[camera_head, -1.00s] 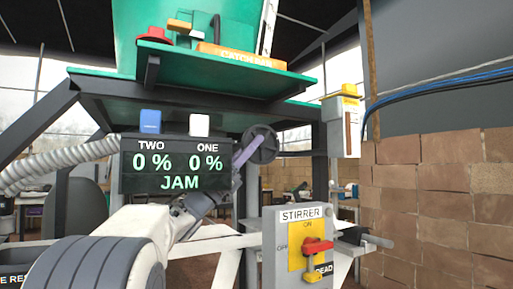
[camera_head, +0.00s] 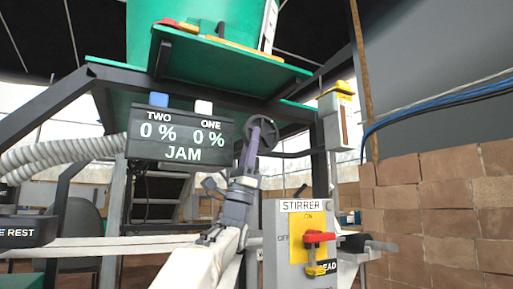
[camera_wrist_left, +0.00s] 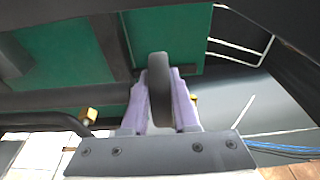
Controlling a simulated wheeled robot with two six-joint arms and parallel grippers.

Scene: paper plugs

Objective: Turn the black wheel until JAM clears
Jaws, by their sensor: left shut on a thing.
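The black wheel (camera_head: 262,134) is a small spoked handwheel to the right of the display, under the green platform. My left gripper (camera_head: 252,141) reaches up to its left side, with purple fingers shut on the wheel's rim. In the left wrist view the dark rim (camera_wrist_left: 159,90) stands between the two purple fingers (camera_wrist_left: 160,98). The display (camera_head: 181,138) reads TWO 0 %, ONE 0 % and JAM. My right gripper is not in view.
The grey STIRRER box (camera_head: 284,245) with a red switch handle (camera_head: 319,237) stands right of my left arm. A grey box with a yellow top (camera_head: 333,122) hangs on the right post. A brick wall (camera_head: 440,215) closes the right side. A ribbed white hose (camera_head: 60,155) runs at left.

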